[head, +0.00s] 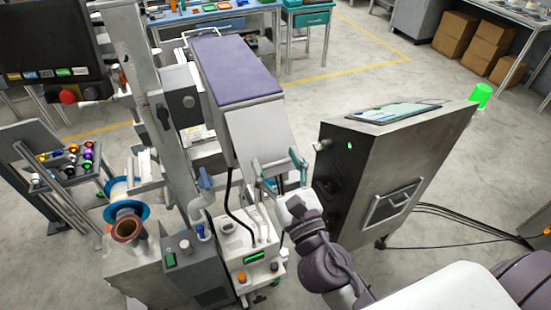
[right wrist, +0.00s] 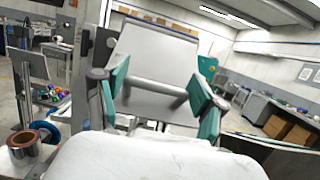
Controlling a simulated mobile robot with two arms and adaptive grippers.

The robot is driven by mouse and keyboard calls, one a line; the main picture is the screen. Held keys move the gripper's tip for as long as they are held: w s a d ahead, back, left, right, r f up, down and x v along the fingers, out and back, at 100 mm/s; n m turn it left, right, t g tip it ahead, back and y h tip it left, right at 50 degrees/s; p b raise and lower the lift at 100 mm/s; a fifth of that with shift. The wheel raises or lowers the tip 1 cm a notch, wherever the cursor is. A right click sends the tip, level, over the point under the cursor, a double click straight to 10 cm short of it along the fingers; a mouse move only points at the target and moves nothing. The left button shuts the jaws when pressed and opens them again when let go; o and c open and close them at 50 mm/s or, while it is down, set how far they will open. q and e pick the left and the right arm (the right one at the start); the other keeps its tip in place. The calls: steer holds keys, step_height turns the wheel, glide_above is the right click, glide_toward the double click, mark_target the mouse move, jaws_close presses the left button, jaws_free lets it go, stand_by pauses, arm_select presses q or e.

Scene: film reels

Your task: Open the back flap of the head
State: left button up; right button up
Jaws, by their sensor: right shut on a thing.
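The head (head: 235,75) is a grey box with a purple top on a tall metal column. Its back flap (head: 258,132) is a plain light-grey panel facing me below the purple top. The flap also fills the middle of the right wrist view (right wrist: 155,55), with a round bar (right wrist: 155,93) along its lower edge. My right gripper (head: 277,162) is at this lower edge. Its teal fingers (right wrist: 158,90) are on the bar, one toward each end, shut on it. The flap's hinge and inside are hidden. My left gripper is in neither view.
A tilted grey cabinet (head: 375,165) with a screen on top stands close to the right of my arm. A control box (head: 245,250) with buttons and hoses is below the head. Film rolls (head: 127,228) are at left. Open floor (head: 345,85) lies behind.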

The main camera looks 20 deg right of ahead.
steer(key=shift+s+r, duration=0.1)
steer(key=shift+r, duration=0.5)
steer(key=o, duration=1.7)
steer(key=shift+f, duration=0.15)
steer(key=shift+f, duration=0.1)
steer(key=v, duration=1.2)
